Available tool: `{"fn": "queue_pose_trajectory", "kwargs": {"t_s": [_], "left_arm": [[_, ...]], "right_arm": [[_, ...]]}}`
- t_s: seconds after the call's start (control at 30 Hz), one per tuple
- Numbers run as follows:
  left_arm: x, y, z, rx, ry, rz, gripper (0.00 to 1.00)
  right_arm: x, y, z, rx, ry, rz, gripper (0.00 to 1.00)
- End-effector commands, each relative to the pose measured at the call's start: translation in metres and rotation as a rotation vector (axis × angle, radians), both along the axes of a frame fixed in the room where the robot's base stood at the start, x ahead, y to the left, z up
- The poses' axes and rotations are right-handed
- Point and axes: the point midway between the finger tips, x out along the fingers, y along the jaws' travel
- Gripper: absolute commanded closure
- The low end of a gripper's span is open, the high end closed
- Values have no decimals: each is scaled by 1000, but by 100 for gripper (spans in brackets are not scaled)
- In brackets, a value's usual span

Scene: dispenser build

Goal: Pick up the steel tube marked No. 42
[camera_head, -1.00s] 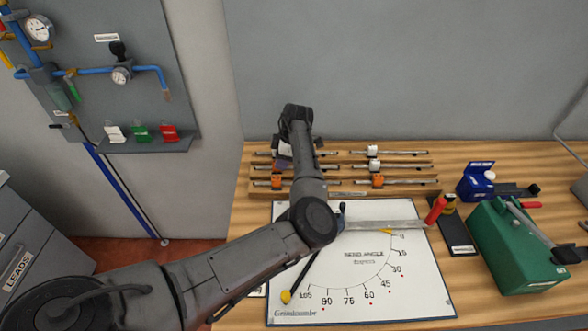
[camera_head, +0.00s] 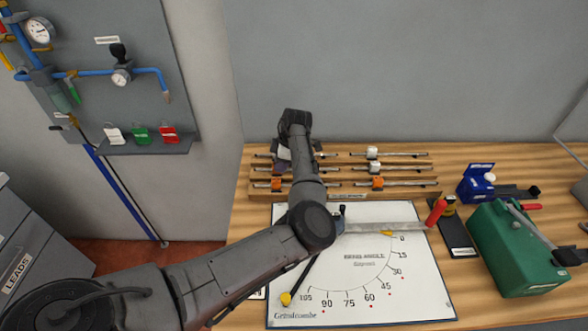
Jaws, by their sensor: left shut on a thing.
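Several thin steel tubes lie in rows on a wooden rack (camera_head: 345,196) on the bench, in a left and a right group. Some carry white or orange fittings. No number can be read on any tube, so I cannot tell which is No. 42. My left gripper (camera_head: 283,157) points down over the left group of the rack, at about the back rows. It is shut on a steel tube (camera_head: 329,156) there, seemingly the back left one. My wrist and forearm hide the fingertips and much of the left group. My right gripper is not in view.
A white bend-angle board (camera_head: 335,290) lies in front of the rack, with a tube bender (camera_head: 385,227) on it. A green toolbox-like machine (camera_head: 512,245) and a blue box (camera_head: 476,184) stand at the right. A grey wall rises behind.

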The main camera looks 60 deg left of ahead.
Motion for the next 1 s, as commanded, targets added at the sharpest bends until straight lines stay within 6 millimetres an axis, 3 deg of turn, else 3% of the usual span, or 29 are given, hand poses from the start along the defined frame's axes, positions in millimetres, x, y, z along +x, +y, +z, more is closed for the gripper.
{"fn": "queue_pose_trajectory", "kwargs": {"t_s": [1.0], "left_arm": [[0, 0, 45, 0, 0, 0, 100]], "right_arm": [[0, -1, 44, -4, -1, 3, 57]]}}
